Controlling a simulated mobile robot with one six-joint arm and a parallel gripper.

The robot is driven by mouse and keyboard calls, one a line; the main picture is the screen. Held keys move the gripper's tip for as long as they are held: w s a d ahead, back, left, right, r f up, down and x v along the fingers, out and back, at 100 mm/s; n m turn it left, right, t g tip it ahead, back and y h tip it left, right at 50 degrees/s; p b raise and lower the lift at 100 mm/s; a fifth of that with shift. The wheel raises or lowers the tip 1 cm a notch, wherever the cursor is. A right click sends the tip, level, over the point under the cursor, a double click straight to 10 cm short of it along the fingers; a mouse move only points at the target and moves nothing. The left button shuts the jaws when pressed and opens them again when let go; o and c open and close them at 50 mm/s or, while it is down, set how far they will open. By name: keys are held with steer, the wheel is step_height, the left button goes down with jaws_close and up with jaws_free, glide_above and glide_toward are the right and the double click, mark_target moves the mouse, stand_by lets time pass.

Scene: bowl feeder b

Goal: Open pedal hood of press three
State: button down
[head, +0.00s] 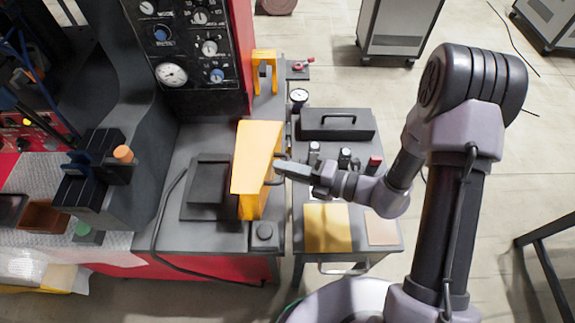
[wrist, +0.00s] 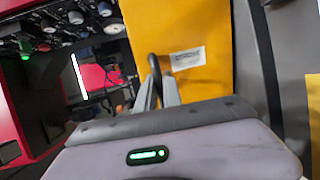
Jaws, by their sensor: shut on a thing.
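The yellow pedal hood (head: 257,160) stands on the grey bench beside the press, its broad face slanted. It fills the middle of the wrist view (wrist: 190,25), with a small white label (wrist: 187,58) too small to read. A dark bar handle (wrist: 153,64) sticks out from its face. My gripper (head: 280,169) reaches it from the right and is shut on this handle; the fingers also show in the wrist view (wrist: 160,90). How far the hood is open I cannot tell. A black flat plate (head: 205,180) lies left of it.
Right of the hood, a cart holds a black toolbox (head: 337,124), several small bottles and a yellow pad (head: 327,228). A black gauge panel (head: 190,45) stands behind. A black cable (head: 157,225) hangs at the left.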

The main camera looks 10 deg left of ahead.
mark_target(269, 164)
steer(key=a+r+p, duration=0.2)
steer(key=shift+s+r+h+p, duration=0.15)
steer(key=shift+s+h+p, duration=0.1)
steer(key=shift+h+p, duration=0.15)
steer(key=shift+a, duration=0.45)
steer(key=shift+d, duration=0.1)
steer(key=c, duration=1.5)
jaws_free()
steer(key=p+v, duration=0.3)
steer(key=v, duration=1.4)
steer(key=shift+d, duration=0.25)
